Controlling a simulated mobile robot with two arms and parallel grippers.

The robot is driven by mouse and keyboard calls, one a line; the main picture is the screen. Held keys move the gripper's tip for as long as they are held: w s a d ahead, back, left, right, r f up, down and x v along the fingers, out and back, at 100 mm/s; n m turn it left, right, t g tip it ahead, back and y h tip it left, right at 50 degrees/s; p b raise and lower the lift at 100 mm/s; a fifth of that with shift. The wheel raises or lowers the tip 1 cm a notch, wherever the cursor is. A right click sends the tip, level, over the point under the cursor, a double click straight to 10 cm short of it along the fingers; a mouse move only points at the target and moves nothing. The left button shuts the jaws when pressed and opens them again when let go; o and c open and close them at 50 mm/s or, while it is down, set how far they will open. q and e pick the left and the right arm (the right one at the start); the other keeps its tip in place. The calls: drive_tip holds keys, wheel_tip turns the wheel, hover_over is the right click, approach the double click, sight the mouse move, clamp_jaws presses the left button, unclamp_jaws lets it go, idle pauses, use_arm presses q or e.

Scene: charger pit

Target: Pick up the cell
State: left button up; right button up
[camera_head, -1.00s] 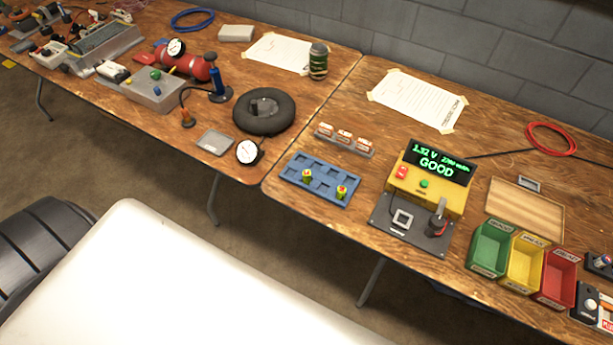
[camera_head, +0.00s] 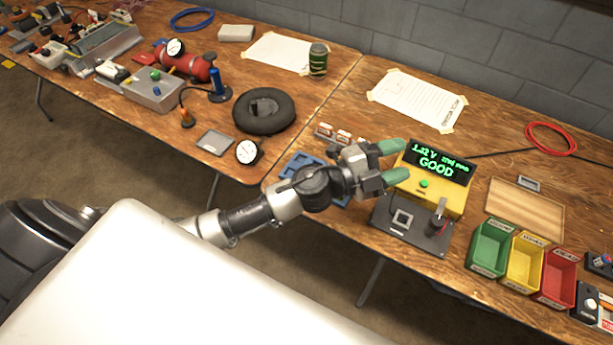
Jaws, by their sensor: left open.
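My left gripper (camera_head: 398,161) reaches in from the left over the right-hand table. Its two green-tipped fingers are apart, with nothing seen between them, just left of the tester's display. The blue cell tray (camera_head: 296,162) lies under my left wrist, which covers most of it. The cells that stood in the tray are hidden behind my arm now. The yellow tester (camera_head: 452,197) shows a green "GOOD" reading. The square cradle (camera_head: 402,218) on its dark base plate shows no cell that I can make out. My right gripper is not in view.
Green (camera_head: 488,250), yellow (camera_head: 525,264) and red (camera_head: 558,279) bins stand right of the tester. A wooden tray (camera_head: 525,208) lies behind them. A grey rack (camera_head: 326,131) of small boxes is partly behind my gripper. A round gauge (camera_head: 247,152) sits left.

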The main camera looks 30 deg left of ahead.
use_arm(q)
wheel_tip(320, 180, down, 6)
drive_tip(key=s+m+g+y, duration=0.2)
drive_tip(key=m+g, duration=1)
drive_tip(key=m, duration=0.1)
drive_tip(key=w+a+f+y, duration=0.1)
drive_tip(key=a+f+y, duration=0.1)
drive_tip(key=a+y, duration=0.2)
drive_tip(key=w+a+f+g+y, duration=0.1)
drive_tip(key=a+y, duration=0.3)
drive_tip(key=a, duration=0.5)
drive_tip(key=w+a+f+y, duration=0.1)
drive_tip(key=a+f+y, duration=0.3)
drive_tip(key=a, duration=0.3)
drive_tip(key=shift+w+a+f+g+p, duration=0.1)
drive_tip(key=shift+w+g+p, duration=0.2)
drive_tip(key=shift+g, duration=0.1)
drive_tip(key=f, duration=0.4)
drive_tip(key=f+p, duration=0.1)
drive_tip(key=f, duration=0.1)
drive_tip(key=shift+w+f, duration=0.25)
drive_tip(key=shift+w, duration=0.15)
